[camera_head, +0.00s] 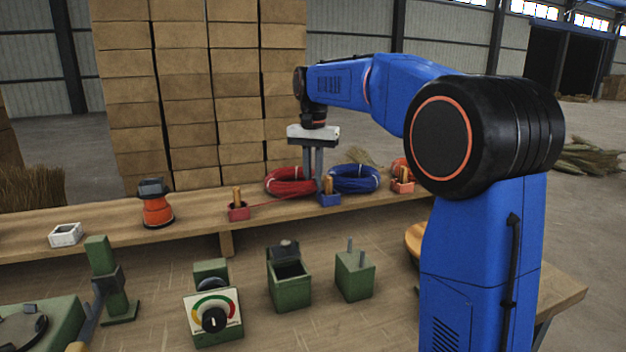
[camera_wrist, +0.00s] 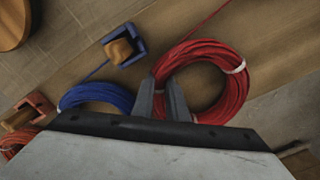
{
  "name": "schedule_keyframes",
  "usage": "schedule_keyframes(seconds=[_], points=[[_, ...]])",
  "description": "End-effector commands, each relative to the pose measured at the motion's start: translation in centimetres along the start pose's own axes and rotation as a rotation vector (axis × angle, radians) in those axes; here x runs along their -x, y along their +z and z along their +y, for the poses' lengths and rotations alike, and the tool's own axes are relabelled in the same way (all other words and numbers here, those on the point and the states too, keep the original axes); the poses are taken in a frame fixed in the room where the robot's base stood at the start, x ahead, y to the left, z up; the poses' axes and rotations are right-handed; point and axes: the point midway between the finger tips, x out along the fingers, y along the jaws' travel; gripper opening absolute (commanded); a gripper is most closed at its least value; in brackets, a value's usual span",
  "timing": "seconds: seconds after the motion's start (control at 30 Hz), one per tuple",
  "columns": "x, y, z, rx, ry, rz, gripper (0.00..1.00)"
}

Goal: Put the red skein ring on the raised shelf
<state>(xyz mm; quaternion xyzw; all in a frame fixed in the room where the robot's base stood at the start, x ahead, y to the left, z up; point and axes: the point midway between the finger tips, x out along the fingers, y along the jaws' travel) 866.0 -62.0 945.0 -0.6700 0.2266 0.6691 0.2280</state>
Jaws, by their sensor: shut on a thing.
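The red skein ring (camera_head: 284,188) is a coil of red cord at the right part of the raised wooden shelf (camera_head: 100,222). In the wrist view the red ring (camera_wrist: 238,88) shows a pale tie on its side. My gripper (camera_head: 314,187) points down at the ring's right side. In the wrist view my gripper's fingers (camera_wrist: 165,85) are at the coil's left side, shut on it. The ring looks level, at or just above the shelf; I cannot tell whether it touches.
A blue skein ring (camera_head: 355,187) lies close to the right of the fingers. Small blue (camera_head: 330,198) and red (camera_head: 238,211) holders with wooden pegs stand on the shelf's front. An orange device (camera_head: 156,207) stands farther left, with bare shelf between. Green fixtures (camera_head: 290,285) stand on the lower bench.

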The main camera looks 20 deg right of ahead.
Motion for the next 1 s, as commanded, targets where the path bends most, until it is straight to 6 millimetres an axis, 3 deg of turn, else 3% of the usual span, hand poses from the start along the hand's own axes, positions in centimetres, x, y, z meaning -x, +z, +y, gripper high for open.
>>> schedule_keyframes(seconds=[0.2,0.23,0.3,0.67,0.77,1.0], points=[[-0.3,0.0,0.0,0.000,0.000,0.000,0.00],[-0.3,0.0,0.0,0.000,0.000,0.000,0.20],[-0.3,0.0,0.0,0.000,0.000,0.000,0.32],[0.1,0.0,0.0,0.000,0.000,0.000,0.32],[1.1,-0.1,0.0,0.000,-0.001,0.001,0.32],[5.4,-0.1,-0.1,0.000,-0.001,0.001,0.32]])
